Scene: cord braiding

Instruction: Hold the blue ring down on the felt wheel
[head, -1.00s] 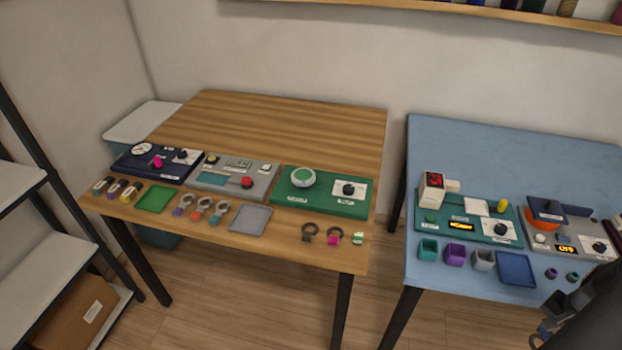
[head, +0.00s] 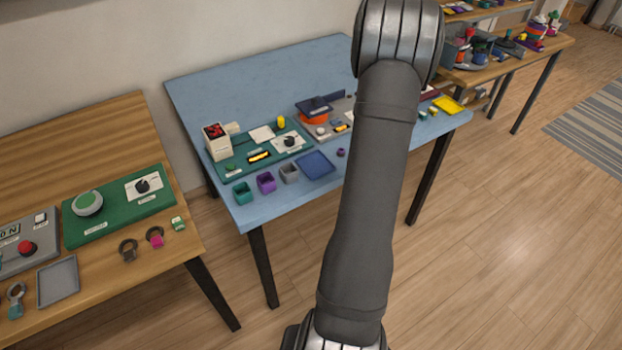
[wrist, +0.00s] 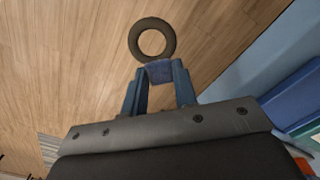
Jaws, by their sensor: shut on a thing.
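My gripper (wrist: 160,88) is shut on the blue tab of a ring; the blue ring (wrist: 152,20) has a dark round loop that sticks out beyond the fingertips, above the wood floor in the wrist view. My gripper is out of sight in the head view, where only my arm shows. A round green pad with a pale rim, which looks like the felt wheel (head: 87,203), sits on a green board on the wooden table at the left. The held ring is apart from it.
Near the wheel's board lie a dark ring (head: 128,250), a ring with a magenta tab (head: 155,237) and a small green-white block (head: 178,224). A blue table (head: 260,75) with devices and small cups stands to the right. Floor between the tables is clear.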

